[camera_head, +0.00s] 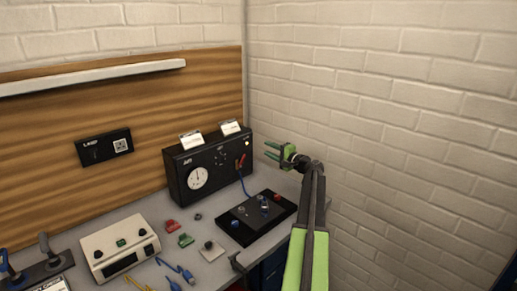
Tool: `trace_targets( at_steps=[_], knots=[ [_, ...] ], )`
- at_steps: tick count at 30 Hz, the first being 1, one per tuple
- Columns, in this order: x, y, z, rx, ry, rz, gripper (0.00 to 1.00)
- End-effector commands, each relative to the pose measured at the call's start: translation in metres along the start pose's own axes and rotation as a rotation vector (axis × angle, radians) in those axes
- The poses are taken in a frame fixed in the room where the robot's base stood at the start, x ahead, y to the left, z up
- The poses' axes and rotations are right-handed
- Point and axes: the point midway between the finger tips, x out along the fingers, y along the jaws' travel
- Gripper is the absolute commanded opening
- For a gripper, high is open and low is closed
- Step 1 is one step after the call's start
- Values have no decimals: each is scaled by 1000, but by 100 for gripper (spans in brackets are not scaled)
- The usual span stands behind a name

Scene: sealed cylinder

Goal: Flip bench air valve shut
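The likely bench air valve is a small red lever (241,160) on the right part of the front of a black box (212,168) with a round white gauge (197,178). The lever is tilted, and a blue hose hangs below it. I cannot read the panel lettering or tell from it whether the valve is open or shut. My gripper (267,150) points left, with its two green fingers apart and nothing visible between them. It is just right of the box in the picture, apart from the lever.
A black base with small fittings (257,217) sits in front of the box. A beige instrument (120,246), red and green blocks and blue leads lie to the left on the grey bench (151,207). A white brick wall (400,120) closes off the right side.

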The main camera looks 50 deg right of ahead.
Motion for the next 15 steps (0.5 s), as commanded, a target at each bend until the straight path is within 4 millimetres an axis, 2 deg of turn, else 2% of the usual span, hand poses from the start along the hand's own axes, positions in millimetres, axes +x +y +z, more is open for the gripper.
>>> trace_targets(
  at_steps=[1,4,15],
  knots=[
    [-6,-6,-2,0,0,0,35],
    [-11,-9,-4,0,-1,0,35],
    [-14,-8,-6,-23,0,0,35]
  ],
)
